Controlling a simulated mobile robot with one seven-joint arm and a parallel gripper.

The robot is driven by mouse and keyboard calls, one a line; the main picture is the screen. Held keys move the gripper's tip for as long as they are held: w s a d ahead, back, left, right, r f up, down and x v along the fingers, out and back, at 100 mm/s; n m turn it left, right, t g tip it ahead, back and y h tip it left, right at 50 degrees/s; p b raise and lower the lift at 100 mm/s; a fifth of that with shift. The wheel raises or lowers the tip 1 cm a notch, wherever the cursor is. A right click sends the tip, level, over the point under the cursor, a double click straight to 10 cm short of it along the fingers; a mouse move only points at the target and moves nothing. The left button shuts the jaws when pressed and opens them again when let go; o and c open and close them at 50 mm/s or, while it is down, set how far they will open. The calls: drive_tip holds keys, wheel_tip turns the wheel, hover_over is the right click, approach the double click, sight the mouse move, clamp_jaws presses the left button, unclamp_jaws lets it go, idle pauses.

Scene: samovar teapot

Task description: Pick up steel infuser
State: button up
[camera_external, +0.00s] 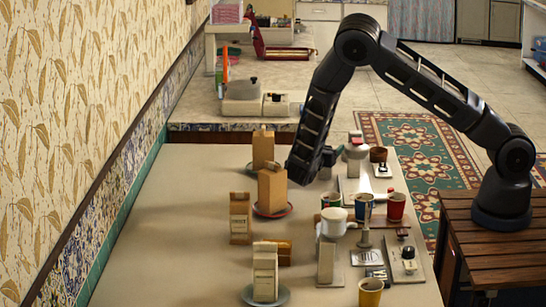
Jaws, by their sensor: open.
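A slim grey metal piece (365,218), which looks like the steel infuser, stands upright on the table among the cups. It is small here, so I cannot be sure of its identity. My gripper (301,178) points down at the end of the black arm, left of and behind the metal piece and apart from it. It is open, and I see nothing held in it. It is beside a brown paper bag, and the finger details are too dark to make out.
Brown bags (272,190) and a pale packet (265,272) stand on the left of the table (180,240). A blue cup, a red cup (396,207), a white pot (333,223) and a yellow cup (370,292) crowd the right. The left table edge area is clear.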

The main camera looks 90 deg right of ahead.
drive_tip(key=c, duration=1.3)
